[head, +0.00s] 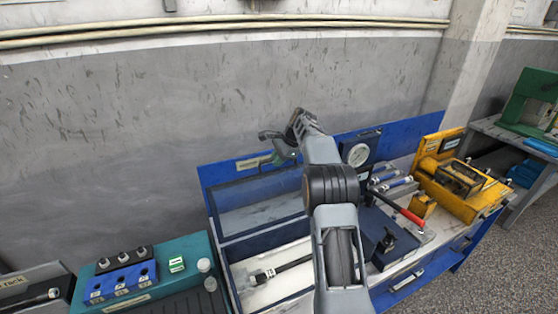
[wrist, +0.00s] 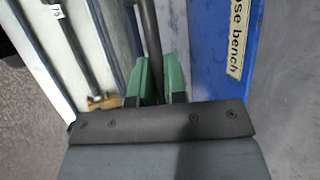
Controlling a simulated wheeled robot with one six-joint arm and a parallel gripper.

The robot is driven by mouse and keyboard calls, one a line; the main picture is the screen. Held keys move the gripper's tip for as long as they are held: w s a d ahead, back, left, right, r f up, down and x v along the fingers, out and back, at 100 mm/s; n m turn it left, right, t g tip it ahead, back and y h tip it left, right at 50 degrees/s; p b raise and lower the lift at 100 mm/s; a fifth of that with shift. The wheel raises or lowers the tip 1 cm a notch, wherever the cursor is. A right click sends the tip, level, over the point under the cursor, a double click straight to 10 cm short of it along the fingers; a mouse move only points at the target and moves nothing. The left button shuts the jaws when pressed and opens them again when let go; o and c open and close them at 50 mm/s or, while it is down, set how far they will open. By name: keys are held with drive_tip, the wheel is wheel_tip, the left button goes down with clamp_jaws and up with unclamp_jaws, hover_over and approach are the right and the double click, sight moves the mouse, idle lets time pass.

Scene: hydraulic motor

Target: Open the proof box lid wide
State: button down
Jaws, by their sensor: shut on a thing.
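The proof box (head: 229,272) stands on the bench with its front open, showing a pale floor with a dark hose (head: 290,264) lying in it. Its blue-framed lid (head: 212,205) with a clear pane is raised at the back of the box, leaning near the blue back panel. My gripper (head: 279,158) is up by the lid's top edge. In the wrist view the green fingers of my gripper (wrist: 152,82) are closed around a dark bar (wrist: 151,35), which appears to be the lid's handle. My arm hides the right end of the lid and box.
The blue back panel (wrist: 236,20) with a label is close beside my gripper. A round gauge (head: 357,154), a red-handled tool (head: 411,216) and a yellow unit (head: 460,185) are on the right. A teal unit (head: 190,250) stands at left.

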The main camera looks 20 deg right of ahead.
drive_tip(key=shift+f, duration=0.15)
drive_tip(key=c, duration=1.2)
unclamp_jaws()
drive_tip(key=v, duration=1.4)
drive_tip(key=shift+a, duration=0.15)
drive_tip(key=shift+w, duration=0.15)
